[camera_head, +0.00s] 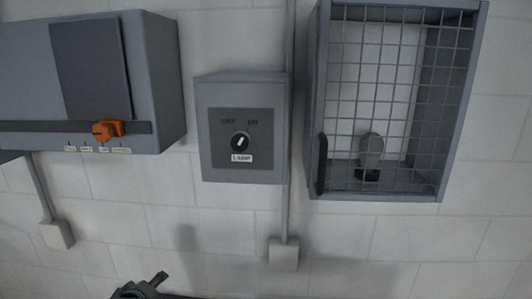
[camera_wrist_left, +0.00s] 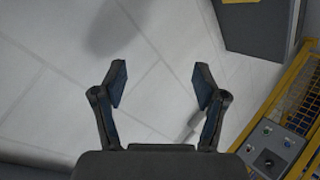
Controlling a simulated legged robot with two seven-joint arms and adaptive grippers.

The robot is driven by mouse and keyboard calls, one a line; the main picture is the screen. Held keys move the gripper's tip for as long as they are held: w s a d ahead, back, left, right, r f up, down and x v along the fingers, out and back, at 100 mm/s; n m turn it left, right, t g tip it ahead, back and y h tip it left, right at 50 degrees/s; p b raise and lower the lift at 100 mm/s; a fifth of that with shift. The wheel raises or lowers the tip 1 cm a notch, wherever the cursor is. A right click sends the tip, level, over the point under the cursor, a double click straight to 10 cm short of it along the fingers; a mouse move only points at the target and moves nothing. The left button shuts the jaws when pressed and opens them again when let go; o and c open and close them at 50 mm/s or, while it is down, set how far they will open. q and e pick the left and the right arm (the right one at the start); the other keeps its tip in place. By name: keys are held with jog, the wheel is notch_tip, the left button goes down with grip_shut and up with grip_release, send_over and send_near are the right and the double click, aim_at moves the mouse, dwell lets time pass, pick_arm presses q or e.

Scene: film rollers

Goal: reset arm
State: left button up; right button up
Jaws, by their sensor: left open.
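My left gripper (camera_wrist_left: 161,84) is open and empty in the left wrist view, its two dark fingers spread apart. Only pale tiled surface shows between the fingers, and nothing touches them. In the head view a dark part of a gripper (camera_head: 142,287), which looks like my left one, shows at the bottom edge, below the wall boxes. Most of it is cut off by the frame. My right gripper is not in view.
A grey box with an orange slider (camera_head: 104,131) hangs at left. A lamp switch box (camera_head: 243,170) is in the middle, and a mesh-fronted cabinet (camera_head: 314,100) with a bulb (camera_head: 371,146) at right. The left wrist view shows a yellow frame (camera_wrist_left: 268,103) at right.

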pick_arm(q)
jog(key=s+d+f+m+g, duration=0.2)
jog(key=s+d+f+m, duration=0.15)
jog(key=s+f, duration=0.6)
jog(key=s+d+f+m+g, duration=0.2)
jog(key=s+f+m, duration=0.25)
jog(key=f, duration=1.05)
jog(key=s+d+f+m+g+h, duration=0.1)
jog(key=s+d+f+m+g, duration=0.15)
jog(key=s+f, duration=0.55)
jog(key=s+d+f+m+g, duration=0.1)
jog(key=s+d+f+m, duration=0.2)
jog(key=s, duration=0.9)
notch_tip(320, 180, down, 29)
jog(key=s+g+b, duration=0.2)
jog(key=b, duration=0.1)
jog(key=s+a+f+b, duration=0.1)
jog(key=s+a+f, duration=0.1)
jog(key=s+f, duration=0.7)
jog(key=s+a+f+b, duration=0.1)
jog(key=s+f, duration=0.7)
jog(key=f, duration=0.2)
jog(key=shift+s+a+g+b, duration=0.35)
jog(key=shift+a, duration=0.05)
